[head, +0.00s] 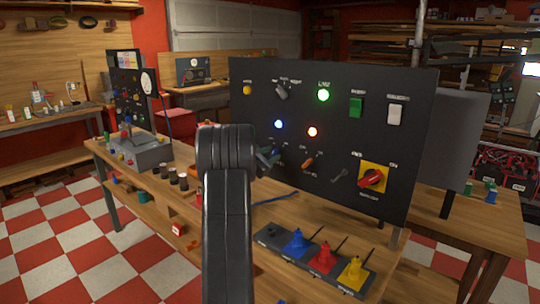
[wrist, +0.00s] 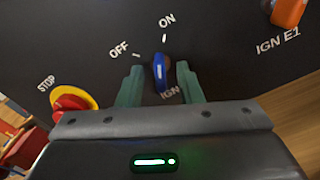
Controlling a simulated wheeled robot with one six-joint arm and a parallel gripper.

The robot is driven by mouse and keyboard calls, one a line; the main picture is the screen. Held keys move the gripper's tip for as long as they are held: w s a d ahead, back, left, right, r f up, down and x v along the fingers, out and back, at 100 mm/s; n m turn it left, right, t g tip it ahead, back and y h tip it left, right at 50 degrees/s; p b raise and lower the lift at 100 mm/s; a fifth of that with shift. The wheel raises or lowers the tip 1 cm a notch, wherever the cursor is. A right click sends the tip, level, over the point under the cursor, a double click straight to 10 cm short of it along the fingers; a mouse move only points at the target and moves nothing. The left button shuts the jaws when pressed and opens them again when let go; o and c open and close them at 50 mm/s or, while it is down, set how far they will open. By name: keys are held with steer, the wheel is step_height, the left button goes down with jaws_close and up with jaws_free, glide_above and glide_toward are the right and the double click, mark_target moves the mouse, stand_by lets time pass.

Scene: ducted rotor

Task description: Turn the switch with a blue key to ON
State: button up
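The switch with the blue key (wrist: 158,74) is on the dark panel in the middle of the wrist view, with OFF printed at its upper left and ON above it. The white line on the key runs nearly straight up the picture; I cannot tell for sure which mark it meets. My gripper (wrist: 159,67) is open, with one green finger on each side of the key. Gaps show between the fingers and the key. In the head view my gripper (head: 269,157) is at the panel's left part, and the blue key is hidden behind it.
A red and yellow STOP button (wrist: 72,104) is close to the left finger. An orange key (wrist: 288,12) is at the upper right, also seen in the head view (head: 308,162). The panel (head: 380,135) carries lamps and a red rotary switch (head: 372,178).

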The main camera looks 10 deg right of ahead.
jaws_close()
steer(key=shift+f+b, duration=0.1)
steer(key=shift+b, duration=0.2)
